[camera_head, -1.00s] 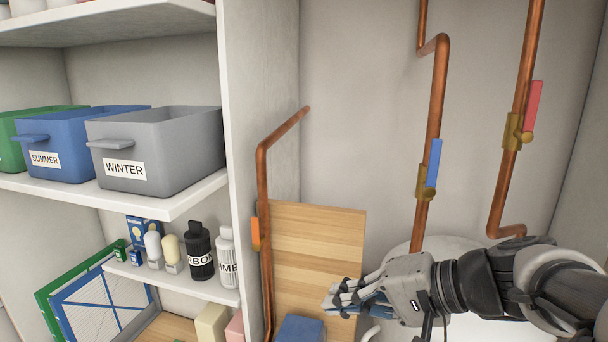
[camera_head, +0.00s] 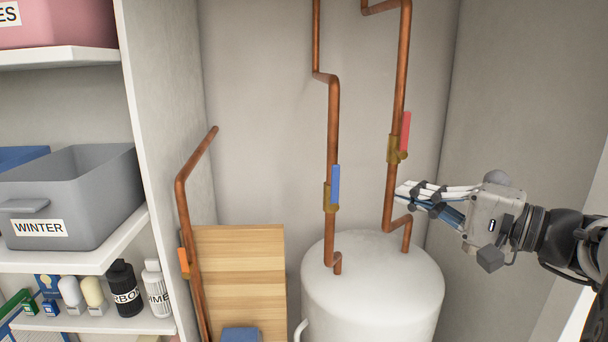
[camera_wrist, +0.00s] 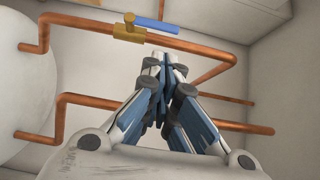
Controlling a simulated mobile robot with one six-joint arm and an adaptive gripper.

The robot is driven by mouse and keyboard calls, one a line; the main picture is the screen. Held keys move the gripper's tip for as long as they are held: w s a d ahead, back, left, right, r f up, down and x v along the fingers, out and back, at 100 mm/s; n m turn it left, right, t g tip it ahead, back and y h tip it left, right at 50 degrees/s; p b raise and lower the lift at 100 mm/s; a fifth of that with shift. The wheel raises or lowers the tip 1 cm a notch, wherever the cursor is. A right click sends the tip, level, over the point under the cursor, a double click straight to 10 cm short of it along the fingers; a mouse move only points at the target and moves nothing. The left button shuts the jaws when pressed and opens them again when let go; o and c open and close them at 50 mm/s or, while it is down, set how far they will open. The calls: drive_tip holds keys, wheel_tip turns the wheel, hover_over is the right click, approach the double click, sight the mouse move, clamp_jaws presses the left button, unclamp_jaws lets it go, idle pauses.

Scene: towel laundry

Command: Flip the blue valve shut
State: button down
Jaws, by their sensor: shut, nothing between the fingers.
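The blue valve has a blue lever (camera_head: 335,184) on a brass body on the middle copper pipe, above the white tank. The lever stands upright, roughly parallel to the pipe. In the wrist view, the blue lever (camera_wrist: 158,25) lies along the pipe beside the brass body (camera_wrist: 129,33), beyond the fingertips. My gripper (camera_head: 400,192) is shut and empty, pointing left, to the right of the blue lever in the picture and apart from it. In the wrist view, its fingers (camera_wrist: 163,62) are together.
A red-levered valve (camera_head: 405,132) sits on the right pipe, just above my fingertips in the picture. The white tank (camera_head: 372,285) stands below. An orange-levered valve (camera_head: 184,262) is on the left pipe near a wooden board (camera_head: 240,275). Shelves with a grey WINTER bin (camera_head: 75,195) stand left.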

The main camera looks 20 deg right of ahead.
sight(335, 188)
drive_tip(key=p+x, duration=0.1)
drive_tip(key=x, duration=0.9)
drive_tip(key=shift+p, duration=0.3)
